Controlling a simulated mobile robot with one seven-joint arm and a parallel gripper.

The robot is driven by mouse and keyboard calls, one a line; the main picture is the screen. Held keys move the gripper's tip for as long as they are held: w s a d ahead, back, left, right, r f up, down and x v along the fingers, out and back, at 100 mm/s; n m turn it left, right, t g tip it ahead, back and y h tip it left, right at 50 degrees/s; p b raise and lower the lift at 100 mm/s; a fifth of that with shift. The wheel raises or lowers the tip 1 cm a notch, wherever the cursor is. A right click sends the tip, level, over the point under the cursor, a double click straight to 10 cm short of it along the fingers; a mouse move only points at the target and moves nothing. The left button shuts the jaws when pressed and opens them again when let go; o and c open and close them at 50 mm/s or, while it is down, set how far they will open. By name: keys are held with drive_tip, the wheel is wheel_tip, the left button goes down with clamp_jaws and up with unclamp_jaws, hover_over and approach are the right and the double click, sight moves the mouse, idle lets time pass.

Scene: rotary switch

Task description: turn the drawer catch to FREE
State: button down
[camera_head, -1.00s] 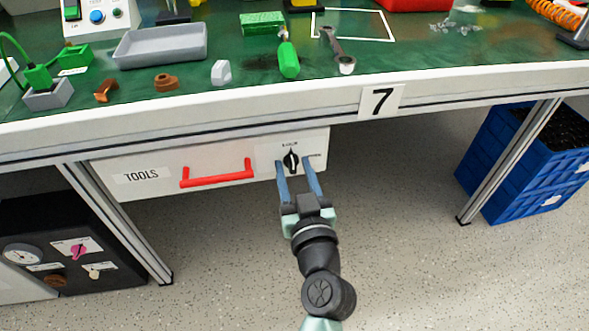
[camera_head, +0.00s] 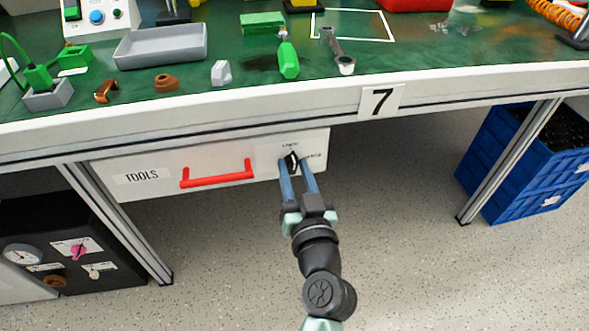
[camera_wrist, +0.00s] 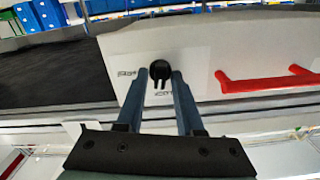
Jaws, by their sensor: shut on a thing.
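The drawer catch is a small black rotary knob (camera_head: 293,157) on a white plate at the right end of the drawer front (camera_head: 218,161). In the head view it stands roughly upright, towards the small label above it; another small label is to its right. Both labels are too small to read surely. My gripper (camera_head: 294,167) reaches up from below, shut on the knob, with one blue finger on each side. In the wrist view the knob (camera_wrist: 160,70) sits between the fingertips, with the picture turned upside down; the fingers partly hide the plate.
A red handle (camera_head: 217,173) is on the drawer, left of the knob. The workbench edge (camera_head: 250,107) overhangs just above. A blue crate (camera_head: 520,165) stands under the bench at right, a black panel box (camera_head: 75,235) at lower left. The floor around my arm is clear.

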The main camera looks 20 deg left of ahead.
drive_tip(key=m, duration=0.4)
drive_tip(key=shift+m+p, duration=0.3)
drive_tip(key=m+p, duration=0.1)
drive_tip(key=m, duration=0.2)
drive_tip(key=shift+w+m, duration=0.1)
drive_tip(key=shift+m, duration=0.3)
drive_tip(key=m+p, duration=0.1)
drive_tip(key=m, duration=0.3)
drive_tip(key=shift+d, duration=0.1)
drive_tip(key=shift+f+m+p, duration=0.1)
drive_tip(key=shift+m+p, duration=0.5)
drive_tip(key=shift+m, duration=1)
drive_tip(key=c, duration=0.8)
unclamp_jaws()
drive_tip(key=shift+c, duration=0.2)
